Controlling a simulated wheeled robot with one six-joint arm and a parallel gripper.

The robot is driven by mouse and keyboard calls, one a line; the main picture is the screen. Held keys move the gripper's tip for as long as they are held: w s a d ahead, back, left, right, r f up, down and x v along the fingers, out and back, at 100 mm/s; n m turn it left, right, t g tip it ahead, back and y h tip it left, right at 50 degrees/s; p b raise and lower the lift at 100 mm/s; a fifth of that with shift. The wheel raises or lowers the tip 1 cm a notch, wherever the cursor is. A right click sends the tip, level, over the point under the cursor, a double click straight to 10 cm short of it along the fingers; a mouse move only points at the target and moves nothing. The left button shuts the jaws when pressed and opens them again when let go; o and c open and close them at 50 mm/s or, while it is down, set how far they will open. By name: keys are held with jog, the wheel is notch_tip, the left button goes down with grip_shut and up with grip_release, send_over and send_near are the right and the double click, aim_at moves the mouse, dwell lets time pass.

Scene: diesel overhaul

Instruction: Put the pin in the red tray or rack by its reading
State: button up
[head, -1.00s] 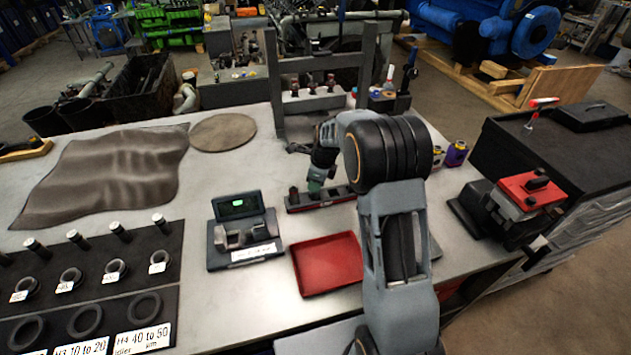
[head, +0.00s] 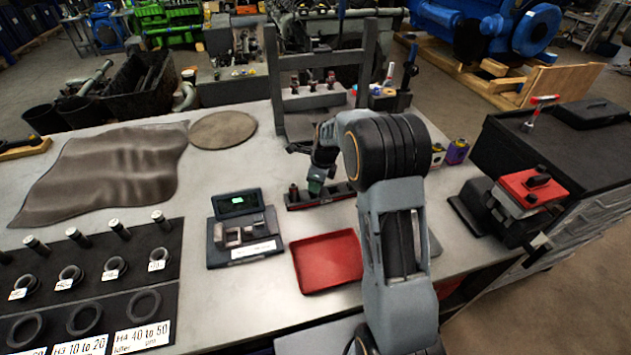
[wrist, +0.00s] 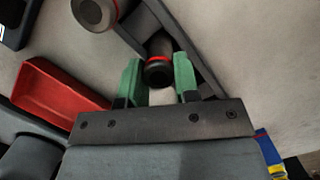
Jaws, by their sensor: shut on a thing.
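My gripper (wrist: 158,82) has green fingers and is shut on a dark pin (wrist: 158,62) with a red band. It is at the long dark rack (head: 342,192), which also shows in the wrist view (wrist: 200,62). I cannot tell whether the held pin is seated in the rack or just above it. Another pin (head: 293,190) stands at the rack's left end; a red-banded pin end shows in the wrist view (wrist: 92,12). The red tray (head: 328,262) lies in front of the rack and looks empty. The gauge (head: 242,236) has a green-lit display, too small to read.
Rings and upright pins with labels (head: 145,338) are on a dark mat at the left. A grey frame (head: 277,90) stands behind the rack. A black-and-red device (head: 530,190) is at the right. The bench is bare between gauge and cloth (head: 105,170).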

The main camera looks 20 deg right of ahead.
jog(key=o, duration=1.4)
jog(key=shift+w+a+p+v, duration=0.15)
jog(key=shift+a+p+v, duration=0.1)
jog(key=shift+p+v, duration=0.95)
jog(key=shift+w+a+p+v, duration=0.1)
jog(key=shift+a+p+v, duration=0.1)
jog(key=shift+p+v, duration=1)
jog(key=shift+w+a+p+v, duration=0.2)
jog(key=shift+p+v, duration=0.6)
jog(key=shift+v, duration=0.75)
jog(key=shift+r, duration=0.2)
